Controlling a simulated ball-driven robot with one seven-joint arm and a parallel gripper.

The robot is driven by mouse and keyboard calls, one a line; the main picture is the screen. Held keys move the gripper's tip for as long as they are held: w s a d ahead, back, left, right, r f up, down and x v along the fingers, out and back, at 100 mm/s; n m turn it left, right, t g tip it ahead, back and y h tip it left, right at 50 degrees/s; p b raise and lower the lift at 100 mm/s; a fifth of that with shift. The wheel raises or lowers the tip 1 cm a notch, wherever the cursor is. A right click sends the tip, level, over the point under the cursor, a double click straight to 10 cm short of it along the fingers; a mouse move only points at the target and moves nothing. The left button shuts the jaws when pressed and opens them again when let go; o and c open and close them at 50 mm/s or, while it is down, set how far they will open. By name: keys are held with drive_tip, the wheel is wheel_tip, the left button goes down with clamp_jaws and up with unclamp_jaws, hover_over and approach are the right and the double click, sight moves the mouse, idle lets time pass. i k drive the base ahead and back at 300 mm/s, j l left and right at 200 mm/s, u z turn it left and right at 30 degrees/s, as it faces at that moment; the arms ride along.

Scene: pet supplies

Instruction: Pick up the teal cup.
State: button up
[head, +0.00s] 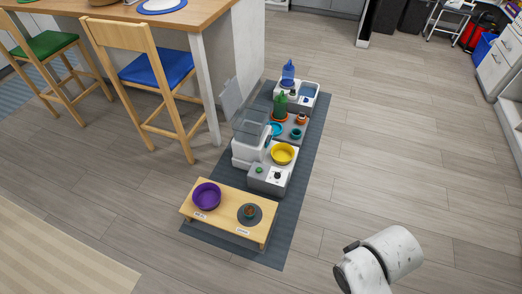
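A small teal item (296,133), which looks like the teal cup, sits on a dark grey tray (283,142) in the middle of the row of pet supplies. A wider teal-blue dish (276,130) is to its left, and a small orange-red item (301,119) is just behind it. They are too small to make out in detail. Part of my white arm shows at the lower right, well apart from the row. My gripper is not in view.
A grey-blue mat (289,232) lies under the row. A wooden stand with a purple bowl (207,195) is at the front, then a feeder (250,137) and yellow bowl (283,154). A green bottle (280,104) stands behind the dish.

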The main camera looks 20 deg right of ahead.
sight(249, 210)
drive_tip(key=i+l+u, duration=0.2)
drive_tip(key=l, duration=0.3)
drive_tip(key=i+l+u, duration=0.25)
drive_tip(key=l, duration=0.25)
drive_tip(key=l+u, duration=0.2)
drive_tip(key=l, duration=0.35)
drive_tip(key=i+l+u, duration=0.1)
drive_tip(key=l+u, duration=0.15)
drive_tip(key=l, duration=0.3)
